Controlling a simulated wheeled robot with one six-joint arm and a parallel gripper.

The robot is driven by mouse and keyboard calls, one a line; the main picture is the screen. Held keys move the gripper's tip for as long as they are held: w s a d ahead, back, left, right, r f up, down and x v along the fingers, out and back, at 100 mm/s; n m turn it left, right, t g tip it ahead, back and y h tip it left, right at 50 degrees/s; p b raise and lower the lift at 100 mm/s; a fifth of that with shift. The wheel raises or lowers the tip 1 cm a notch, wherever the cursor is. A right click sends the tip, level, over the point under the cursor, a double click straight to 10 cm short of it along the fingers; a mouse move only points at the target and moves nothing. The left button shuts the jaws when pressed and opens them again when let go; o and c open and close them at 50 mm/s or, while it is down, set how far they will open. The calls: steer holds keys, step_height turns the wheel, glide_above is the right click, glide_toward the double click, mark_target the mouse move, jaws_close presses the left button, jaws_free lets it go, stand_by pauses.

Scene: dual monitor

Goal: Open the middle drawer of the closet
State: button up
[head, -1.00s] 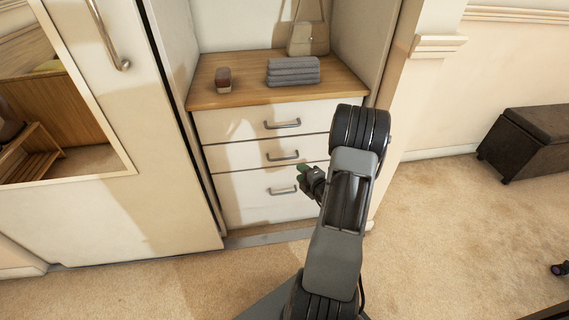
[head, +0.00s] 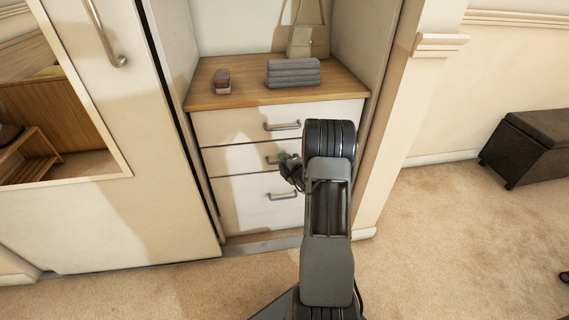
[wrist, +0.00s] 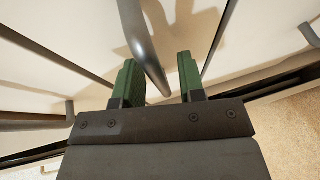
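The closet has a stack of three white drawers. The middle drawer (head: 228,160) is closed, its front level with the others. Its grey bar handle (head: 271,160) is partly hidden by my gripper (head: 289,164). In the wrist view, my gripper (wrist: 157,72) has its two green fingers apart. A grey bar handle (wrist: 143,40) runs into the gap between them, with space visible on the right side; I cannot tell whether the left finger touches it. From the head view, this appears to be the middle handle.
The top drawer handle (head: 283,126) and bottom drawer handle (head: 283,196) lie close above and below. The wooden top (head: 240,97) holds folded grey towels (head: 293,73), a small reddish item (head: 222,82) and a bag (head: 307,42).

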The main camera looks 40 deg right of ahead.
jaws_close()
stand_by(0.5)
